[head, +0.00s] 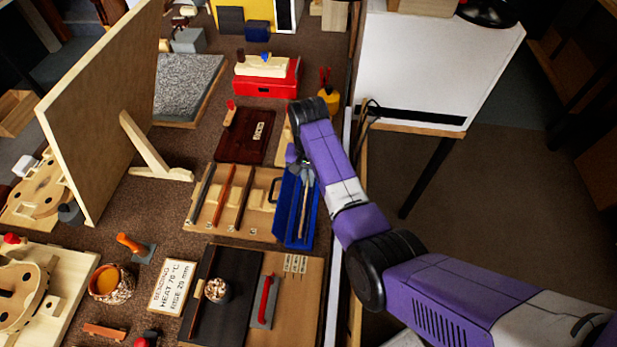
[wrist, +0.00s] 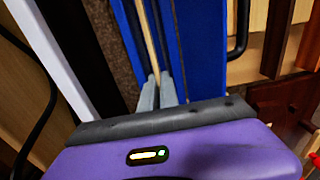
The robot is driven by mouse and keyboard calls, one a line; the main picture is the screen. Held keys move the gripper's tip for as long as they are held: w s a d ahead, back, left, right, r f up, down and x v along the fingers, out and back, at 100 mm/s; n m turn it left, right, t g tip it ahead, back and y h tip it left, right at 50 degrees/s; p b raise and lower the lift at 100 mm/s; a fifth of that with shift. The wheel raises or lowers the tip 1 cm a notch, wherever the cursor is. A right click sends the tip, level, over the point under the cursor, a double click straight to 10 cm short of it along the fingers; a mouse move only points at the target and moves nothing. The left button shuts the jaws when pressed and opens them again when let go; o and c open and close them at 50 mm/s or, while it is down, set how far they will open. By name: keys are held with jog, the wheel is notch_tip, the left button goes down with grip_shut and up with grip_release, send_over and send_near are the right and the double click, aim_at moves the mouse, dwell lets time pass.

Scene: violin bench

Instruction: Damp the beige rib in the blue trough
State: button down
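The blue trough (head: 311,229) lies lengthwise near the bench's right edge; its blue wall (wrist: 187,45) also shows in the wrist view. My gripper (head: 304,183) points down over the trough. In the wrist view its two grey fingers (wrist: 157,80) close on the thin beige rib (wrist: 153,38), seen edge-on. The rib (head: 303,220) runs lengthwise between the trough walls. How deep it sits, and any water, I cannot tell.
Left of the trough is a wooden board (head: 232,213) with several strips and a black handle (wrist: 241,30). A dark red board (head: 245,148) lies beyond. A black plate (head: 232,270) with a cup and a red-handled tool (head: 265,300) are in front.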

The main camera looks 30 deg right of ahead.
jog(key=c, duration=1.5)
grip_release()
jog(key=shift+s+f, duration=0.15)
jog(key=shift+f, duration=0.2)
jog(key=shift+c, duration=0.2)
notch_tip(320, 180, up, 8)
jog(key=shift+r, duration=0.25)
jog(key=w+d+r+n+t+h, duration=0.25)
jog(key=w+r+t, duration=0.25)
jog(key=w+t, duration=0.4)
jog(key=s+a+r+n+t, duration=0.1)
jog(key=s+a+r+t, duration=0.1)
jog(key=s, duration=1.4)
jog(key=s+a+r+n+t+y, duration=0.1)
jog(key=s+r, duration=0.3)
jog(key=s, duration=1.2)
jog(key=s+a+r+n+t+y, duration=0.1)
jog(key=s+a+r+n+t, duration=0.1)
jog(key=s, duration=1.4)
jog(key=shift+s+a+r+n+t, duration=0.35)
jog(key=shift+s+a+r+t, duration=0.1)
jog(key=shift+a, duration=0.25)
